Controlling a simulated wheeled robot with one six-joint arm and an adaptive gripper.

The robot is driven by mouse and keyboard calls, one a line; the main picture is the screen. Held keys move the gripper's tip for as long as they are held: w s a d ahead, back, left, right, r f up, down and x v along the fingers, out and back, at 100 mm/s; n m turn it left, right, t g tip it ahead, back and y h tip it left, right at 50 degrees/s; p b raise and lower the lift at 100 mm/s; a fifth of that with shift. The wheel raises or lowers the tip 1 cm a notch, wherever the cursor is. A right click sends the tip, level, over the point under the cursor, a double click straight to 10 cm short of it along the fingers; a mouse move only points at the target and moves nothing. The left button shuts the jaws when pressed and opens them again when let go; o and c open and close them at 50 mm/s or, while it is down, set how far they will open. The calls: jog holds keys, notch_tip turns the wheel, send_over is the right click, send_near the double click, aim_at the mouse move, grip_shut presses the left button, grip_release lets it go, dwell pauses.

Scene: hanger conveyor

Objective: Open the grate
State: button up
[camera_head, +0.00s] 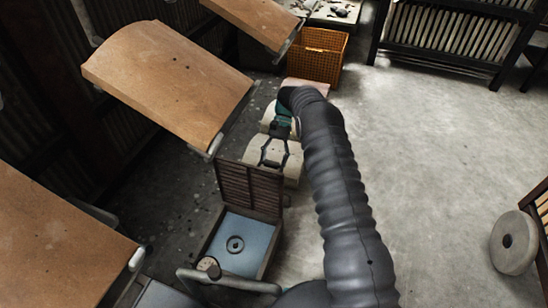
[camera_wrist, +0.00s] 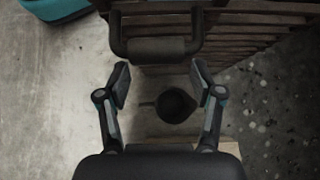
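The brown slatted grate (camera_head: 248,189) stands raised, close to upright, at the far edge of a box with a blue floor (camera_head: 236,262) in the head view. In the wrist view the grate's slats (camera_wrist: 235,32) fill the upper right, with a dark handle bar (camera_wrist: 156,46) in front of them. My gripper (camera_head: 273,158) is just beyond the grate, over pale blocks. In the wrist view my gripper (camera_wrist: 161,82) has its two fingers wide apart, with nothing held. The handle bar lies ahead of the fingertips and looks apart from them.
A dark round thing (camera_wrist: 176,105) shows below between the fingers. Large brown boards (camera_head: 165,80) hang at the left. An orange crate (camera_head: 317,57) stands behind, a shelf rack (camera_head: 450,32) at the back right. A grey disc (camera_head: 514,243) is at the right. The middle-right floor is clear.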

jog(key=o, duration=0.4)
jog(key=shift+r, duration=0.1)
jog(key=shift+d, duration=0.15)
jog(key=shift+r, duration=0.1)
notch_tip(320, 180, up, 10)
dwell(0.6)
